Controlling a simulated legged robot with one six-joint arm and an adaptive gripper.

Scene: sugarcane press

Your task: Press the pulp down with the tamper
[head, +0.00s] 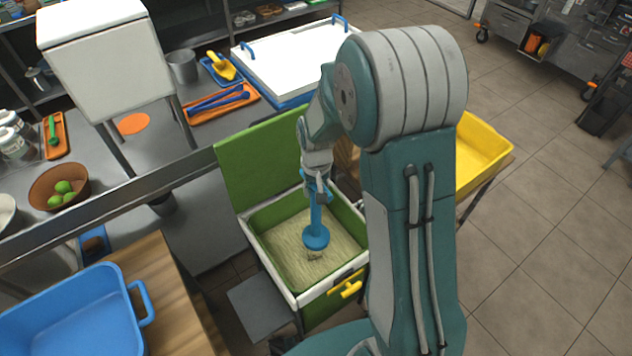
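A blue tamper (316,222) stands roughly upright with its round blue foot low in the green press box. The pulp (288,243) is a pale, fibrous layer inside the box. A small clump shows just below the tamper's foot; I cannot tell whether the foot touches the pulp. My gripper (316,183) is above the box, around the top of the tamper's handle, and appears shut on it. My arm partly hides the fingers and the right side of the box. The press box (259,285) has a pale rim, and its green lid (245,163) stands raised at the back.
A yellow handle (351,289) sticks out at the box's front. A blue tub (70,318) is on the wooden table at lower left. A yellow tray (482,150) stands at right. The steel counter (110,180) runs behind at left. Open floor lies at right.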

